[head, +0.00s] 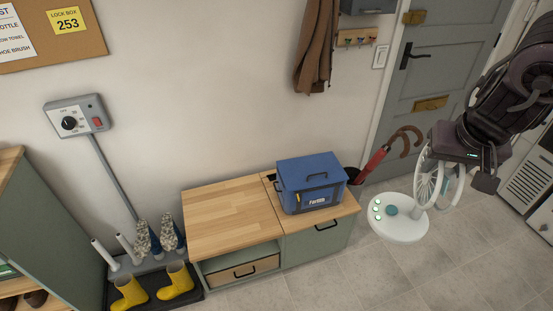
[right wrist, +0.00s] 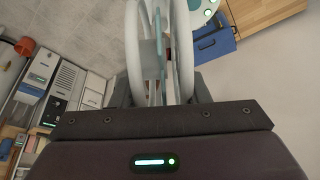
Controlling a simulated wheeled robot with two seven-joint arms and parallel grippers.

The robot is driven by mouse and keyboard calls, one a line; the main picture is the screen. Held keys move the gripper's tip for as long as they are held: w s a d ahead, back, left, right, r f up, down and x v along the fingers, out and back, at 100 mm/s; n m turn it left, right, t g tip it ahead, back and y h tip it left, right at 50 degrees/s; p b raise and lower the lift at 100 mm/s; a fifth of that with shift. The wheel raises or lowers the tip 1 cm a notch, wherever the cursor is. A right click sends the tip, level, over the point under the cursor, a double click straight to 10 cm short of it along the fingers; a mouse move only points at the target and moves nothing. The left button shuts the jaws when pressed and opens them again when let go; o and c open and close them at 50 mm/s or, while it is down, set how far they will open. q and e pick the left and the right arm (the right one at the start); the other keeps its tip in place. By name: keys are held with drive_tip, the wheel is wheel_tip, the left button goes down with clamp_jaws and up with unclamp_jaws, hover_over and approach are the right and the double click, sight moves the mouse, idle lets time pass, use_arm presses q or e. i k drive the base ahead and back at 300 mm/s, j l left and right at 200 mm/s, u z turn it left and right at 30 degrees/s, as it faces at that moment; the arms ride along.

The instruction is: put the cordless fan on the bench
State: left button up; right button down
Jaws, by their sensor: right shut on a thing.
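The cordless fan is white, with a round caged head and a round base (head: 399,229) with pale green buttons. My right gripper (head: 440,165) is shut on the fan and holds it in the air over the floor, right of the bench. In the right wrist view the fan's white rings (right wrist: 133,50) stand between the jaws. The bench (head: 225,218) has a wooden top and green sides, against the wall. Its left part is bare. A blue cooler box (head: 312,172) sits on its right part. My left gripper is not in view.
An umbrella stand (head: 355,175) with a red umbrella (head: 374,163) stands between the bench and the door (head: 440,75). Yellow boots (head: 176,281) and a boot dryer are left of the bench. A brown coat (head: 316,45) hangs above the cooler. The tiled floor in front is clear.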

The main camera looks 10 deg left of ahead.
sight(230, 215)
drive_tip(key=i+j+u, duration=0.1)
drive_tip(key=u, duration=0.25)
drive_tip(key=i+u, duration=0.1)
drive_tip(key=u, duration=0.25)
drive_tip(key=i+j+u, duration=0.1)
drive_tip(key=u, duration=0.25)
drive_tip(key=i+j, duration=0.1)
drive_tip(key=i, duration=1)
